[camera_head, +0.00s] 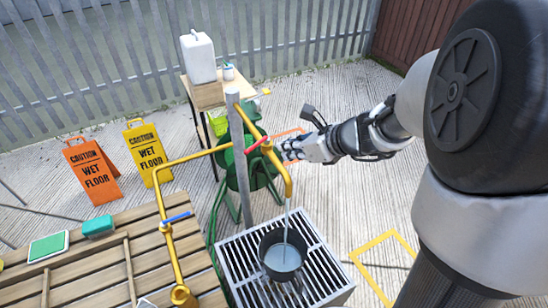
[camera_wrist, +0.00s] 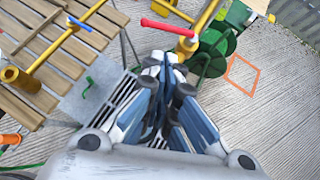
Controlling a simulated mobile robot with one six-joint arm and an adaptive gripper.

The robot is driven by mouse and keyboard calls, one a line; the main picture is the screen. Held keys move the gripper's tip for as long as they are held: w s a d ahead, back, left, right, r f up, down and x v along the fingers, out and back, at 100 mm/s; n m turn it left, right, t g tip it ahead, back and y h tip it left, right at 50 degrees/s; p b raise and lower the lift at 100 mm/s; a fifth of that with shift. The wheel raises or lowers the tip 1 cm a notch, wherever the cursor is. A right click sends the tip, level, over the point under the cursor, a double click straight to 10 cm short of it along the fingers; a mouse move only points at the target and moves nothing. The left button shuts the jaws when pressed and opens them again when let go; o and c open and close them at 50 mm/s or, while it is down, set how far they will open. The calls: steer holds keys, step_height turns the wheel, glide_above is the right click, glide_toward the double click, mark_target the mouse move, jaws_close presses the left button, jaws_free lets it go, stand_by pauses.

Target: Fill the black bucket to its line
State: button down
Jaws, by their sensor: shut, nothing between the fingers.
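The black bucket (camera_head: 264,243) stands upright on a metal grate under the yellow spout (camera_head: 288,185). A thin stream of water (camera_head: 286,220) falls from the spout into it, and grey-blue water (camera_head: 283,258) shows inside. I cannot make out the fill line. The red lever (camera_head: 258,145) is on the yellow pipe by the post; it also shows in the wrist view (camera_wrist: 167,27). A blue lever (camera_head: 177,218) sits on the lower pipe, left. My gripper (camera_head: 283,152) is shut and empty, just right of the red lever and pipe. In the wrist view its fingers (camera_wrist: 168,65) hide the bucket.
The slatted grate (camera_head: 238,270) stands right of a wooden table (camera_head: 100,275) with a green sponge. A green hose reel (camera_head: 240,170) is behind the post. Two caution signs (camera_head: 90,170) stand left. A white jug (camera_head: 198,58) is on a small table.

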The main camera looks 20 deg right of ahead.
mark_target(257, 145)
steer(key=b+x, duration=0.3)
steer(key=x, duration=0.6)
steer(key=shift+w+a+f, duration=0.15)
steer(key=shift+w+f, duration=0.05)
steer(key=shift+w, duration=0.1)
steer(key=shift+a, duration=0.1)
steer(key=a, duration=0.1)
steer(key=w+a, duration=0.1)
steer(key=shift+w+a+b, duration=0.15)
steer(key=shift+a+b, duration=0.1)
steer(key=shift+b, duration=0.1)
steer(key=shift+r, duration=0.1)
